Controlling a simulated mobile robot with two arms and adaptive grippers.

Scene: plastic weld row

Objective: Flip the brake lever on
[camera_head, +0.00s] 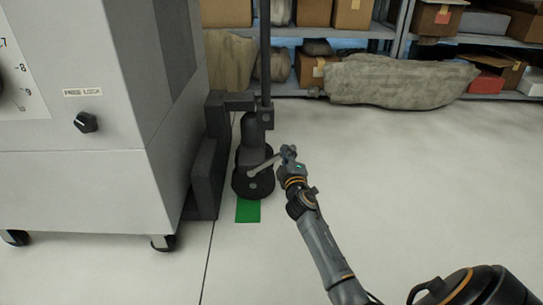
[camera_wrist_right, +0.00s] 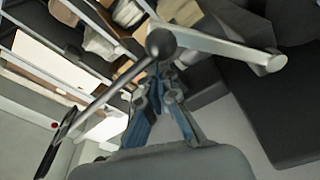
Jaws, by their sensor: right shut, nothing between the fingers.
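The brake lever (camera_head: 264,165) is a light grey bar on the dark, rounded base of a black post unit. It slants up and right from its pivot. In the right wrist view the lever (camera_wrist_right: 220,51) is a pale bar with a dark ball at its end, and a thin dark rod runs from the ball to the lower left. My right gripper (camera_head: 288,152) is at the lever's free end. In the wrist view its blue-grey fingers (camera_wrist_right: 162,82) are shut and empty, just below the ball; I cannot tell whether they touch it. My left gripper is not in view.
A large grey cabinet (camera_head: 100,185) on casters stands at left, beside the dark frame (camera_head: 207,160) of the post unit. Shelves with boxes (camera_head: 353,14) and a grey wrapped bundle (camera_head: 395,82) are behind. The floor at right is clear.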

